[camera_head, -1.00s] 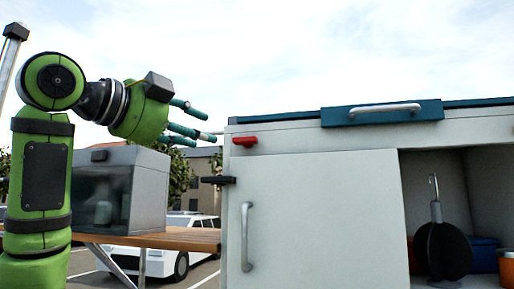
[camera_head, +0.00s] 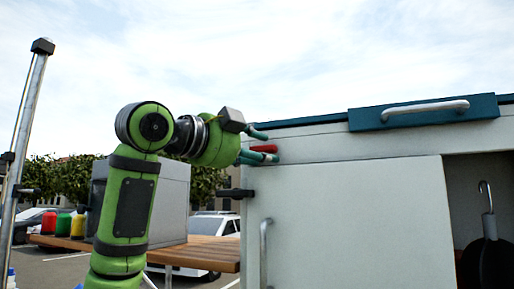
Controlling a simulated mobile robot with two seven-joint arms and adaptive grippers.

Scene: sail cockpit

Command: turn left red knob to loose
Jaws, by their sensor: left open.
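The red knob (camera_head: 264,149) is a small red bar near the upper left corner of the white cabinet front (camera_head: 350,205). My left gripper (camera_head: 268,146), green with teal fingers, is at the knob. One finger shows above it and others beside and below it, partly covering its left part. The fingers are spread, and I cannot tell whether they touch the knob. My right gripper is not in view.
A black latch (camera_head: 236,193) juts from the cabinet's left edge below the knob. A teal lid with a grey handle (camera_head: 424,110) is on top. A grey box (camera_head: 172,200) stands on a wooden table (camera_head: 207,250) behind my arm. A metal pole (camera_head: 26,120) rises at far left.

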